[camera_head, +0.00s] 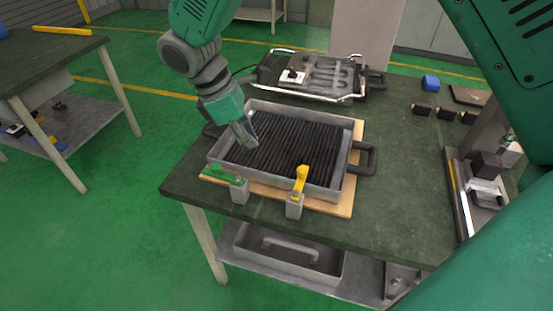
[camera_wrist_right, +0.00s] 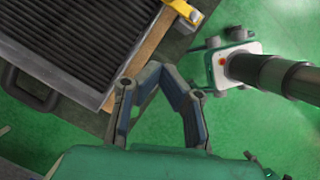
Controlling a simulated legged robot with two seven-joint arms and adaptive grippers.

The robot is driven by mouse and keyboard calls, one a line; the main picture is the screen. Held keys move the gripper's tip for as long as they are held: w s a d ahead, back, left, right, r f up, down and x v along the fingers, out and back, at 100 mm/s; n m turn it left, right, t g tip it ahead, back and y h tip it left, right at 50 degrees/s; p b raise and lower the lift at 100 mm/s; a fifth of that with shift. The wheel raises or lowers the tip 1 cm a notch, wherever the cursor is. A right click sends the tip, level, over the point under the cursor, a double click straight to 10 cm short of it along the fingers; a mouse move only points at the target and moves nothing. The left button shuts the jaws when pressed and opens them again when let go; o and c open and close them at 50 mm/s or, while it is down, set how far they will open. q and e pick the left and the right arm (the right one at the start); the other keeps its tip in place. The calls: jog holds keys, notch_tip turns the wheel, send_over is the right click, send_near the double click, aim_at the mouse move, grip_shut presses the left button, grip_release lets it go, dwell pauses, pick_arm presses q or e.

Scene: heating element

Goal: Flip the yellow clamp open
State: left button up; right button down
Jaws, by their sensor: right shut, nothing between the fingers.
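The yellow clamp (camera_head: 300,179) sits on a grey block at the front edge of the tray, right of its middle. Its lever stands up and leans slightly. Part of the yellow clamp (camera_wrist_right: 184,10) shows at the top of the right wrist view.
The grey tray (camera_head: 350,160) with black ribs lies on a wooden board (camera_head: 338,206). A green clamp (camera_head: 222,174) sits left of the yellow one. The heating element unit (camera_head: 313,75) stands behind. Free tabletop (camera_head: 400,200) lies to the right. My arm links fill the right side.

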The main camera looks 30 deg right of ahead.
aim_at(301, 178)
jog(key=s+d+f, duration=0.1)
jog(key=d+f, duration=0.1)
jog(key=f, duration=0.1)
jog(key=s+d+f, duration=0.1)
jog(key=d+f, duration=0.2)
jog(key=s+d+f, duration=0.1)
jog(key=d+f, duration=0.2)
jog(key=shift+s+f, duration=0.15)
jog(key=shift+f, duration=0.15)
pick_arm(q)
jog(key=shift+w+d, duration=0.15)
jog(key=shift+d, duration=0.4)
jog(key=shift+a+r, duration=0.15)
pick_arm(e)
jog(key=shift+a+r, duration=0.1)
jog(key=shift+a, duration=0.05)
